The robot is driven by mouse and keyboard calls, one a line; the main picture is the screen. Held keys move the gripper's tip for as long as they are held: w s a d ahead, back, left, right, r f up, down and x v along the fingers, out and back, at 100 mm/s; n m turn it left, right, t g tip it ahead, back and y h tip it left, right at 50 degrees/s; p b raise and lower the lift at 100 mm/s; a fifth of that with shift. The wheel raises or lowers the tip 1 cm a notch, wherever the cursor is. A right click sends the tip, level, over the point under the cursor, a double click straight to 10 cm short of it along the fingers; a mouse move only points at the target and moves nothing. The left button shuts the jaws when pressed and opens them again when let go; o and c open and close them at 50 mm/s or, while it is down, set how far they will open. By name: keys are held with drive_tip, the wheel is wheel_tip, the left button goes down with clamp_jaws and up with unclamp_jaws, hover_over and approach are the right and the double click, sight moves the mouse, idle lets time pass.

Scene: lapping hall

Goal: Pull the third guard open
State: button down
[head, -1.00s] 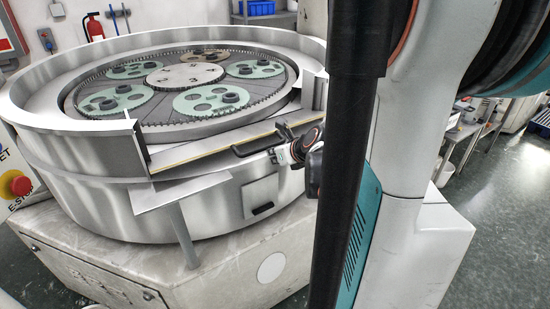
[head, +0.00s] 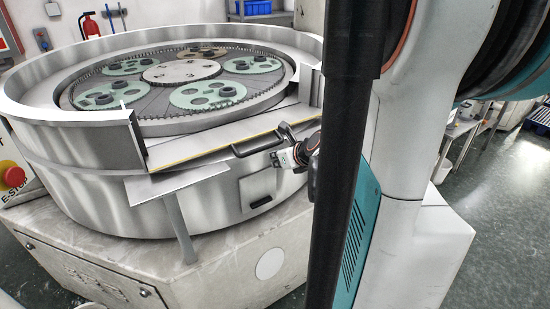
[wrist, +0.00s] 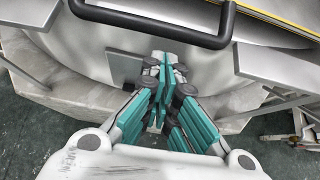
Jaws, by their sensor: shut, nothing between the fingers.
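One guard shows, a flat metal panel (head: 205,146) with a yellow edge strip, set in the gap at the front of the machine's round wall. It looks tilted outward. Its black bar handle (head: 262,142) runs along the outer side; in the wrist view the handle (wrist: 150,31) crosses the top. My gripper (head: 281,159) is just below the handle's right part, in front of the drum. In the wrist view my gripper (wrist: 163,65) has its teal fingers together, empty, with the tips below the handle in the picture and apart from it. Which number this guard has cannot be told.
The round steel wall (head: 60,135) encloses a toothed plate with several greenish discs. A flat metal shelf (head: 165,186) on a post juts out left of my gripper. A red stop button (head: 14,177) is at far left. Open floor (head: 510,200) lies to the right.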

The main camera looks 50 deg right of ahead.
drive_tip(key=w+r+p+v, duration=0.1)
drive_tip(key=p+v, duration=0.5)
drive_tip(key=v, duration=0.3)
drive_tip(key=shift+r, duration=0.55)
drive_tip(key=shift+s, duration=0.1)
